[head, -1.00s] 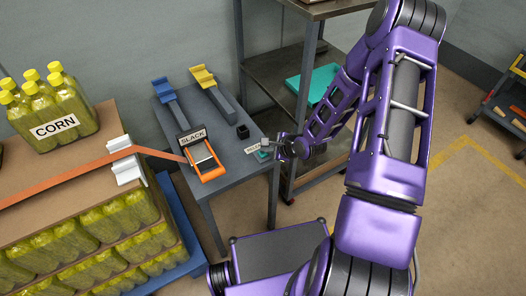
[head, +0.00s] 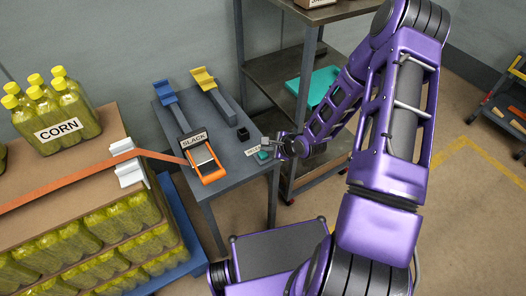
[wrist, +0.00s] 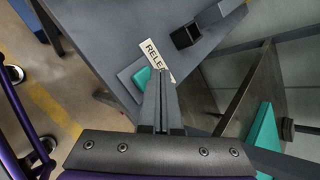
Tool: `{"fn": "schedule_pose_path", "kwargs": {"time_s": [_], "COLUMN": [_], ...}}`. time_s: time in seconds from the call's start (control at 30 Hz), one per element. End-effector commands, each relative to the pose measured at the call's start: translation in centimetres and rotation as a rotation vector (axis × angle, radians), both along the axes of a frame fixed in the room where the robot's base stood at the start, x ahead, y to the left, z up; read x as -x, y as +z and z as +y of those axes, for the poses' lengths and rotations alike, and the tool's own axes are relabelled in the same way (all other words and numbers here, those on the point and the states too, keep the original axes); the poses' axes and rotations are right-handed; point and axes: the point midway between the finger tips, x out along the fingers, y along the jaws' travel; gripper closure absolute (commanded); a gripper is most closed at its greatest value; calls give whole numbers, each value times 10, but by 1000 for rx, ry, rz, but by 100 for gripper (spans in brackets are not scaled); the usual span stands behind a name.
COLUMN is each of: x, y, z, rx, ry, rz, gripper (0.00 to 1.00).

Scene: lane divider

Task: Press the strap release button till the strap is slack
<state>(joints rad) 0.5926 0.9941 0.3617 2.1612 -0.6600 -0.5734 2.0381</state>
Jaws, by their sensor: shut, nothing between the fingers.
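The release button is teal (head: 263,155), on a grey plate at the near right edge of the grey table (head: 222,165). In the wrist view the button (wrist: 141,78) shows left of my fingers, beside a white label (wrist: 157,58) reading "RELE", partly hidden. My gripper (head: 267,142) is shut and empty, just above the label and button; in the wrist view its fingertips (wrist: 166,74) look close to the button's right side. Contact cannot be told. The orange strap (head: 60,187) runs taut-looking from the pallet load to an orange-framed buckle (head: 207,165) with a "SLACK" sign (head: 193,139).
A shelf rack with a teal tray (head: 312,90) stands behind my arm. Corn bottles (head: 55,110) sit on the load at left.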

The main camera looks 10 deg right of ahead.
Motion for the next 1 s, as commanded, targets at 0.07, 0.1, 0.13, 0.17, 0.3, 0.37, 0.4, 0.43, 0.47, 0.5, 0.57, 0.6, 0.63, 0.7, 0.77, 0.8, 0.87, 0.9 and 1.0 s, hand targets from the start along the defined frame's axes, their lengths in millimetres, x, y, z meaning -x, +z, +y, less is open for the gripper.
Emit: {"fn": "schedule_pose_path", "kwargs": {"time_s": [0.07, 0.1, 0.13, 0.17, 0.3, 0.37, 0.4, 0.43, 0.47, 0.5, 0.57, 0.6, 0.63, 0.7, 0.77, 0.8, 0.87, 0.9, 1.0], "x": [0, 0, 0, 0, 0, 0, 0, 0, 0, 0, 0, 0, 0, 0, 0, 0, 0, 0, 0], "y": [-1, -1, -1, -1, 2, 5, 9, 12, 15, 19, 25, 29, 32, 39, 45, 48, 51, 51, 49], "z": [0, 0, 0, 0, 0, 0, 0, 0, 0, 0, 0, 0, 0, 0, 0, 0, 0, 0, 0], "rx": [0, 0, 0, 0, -1, -1, -1, -1, -1, -1, -1, -1, -1, -1, -1, -1, -1, -1, -1], "ry": [1, 1, 1, 1, -1, -1, -1, -1, -1, -1, -3, -3, -1, -1, -1, -1, -1, -1, -1], "rz": [1, 1, 1, 1, 0, 0, 0, 0, 1, 1, 1, 1, 2, 1, 1, 1, 1, 0, 0], "gripper": [100, 100, 100, 100, 100, 100, 100, 100, 100, 100, 100, 100, 100, 100, 100, 100, 100, 100, 100]}}
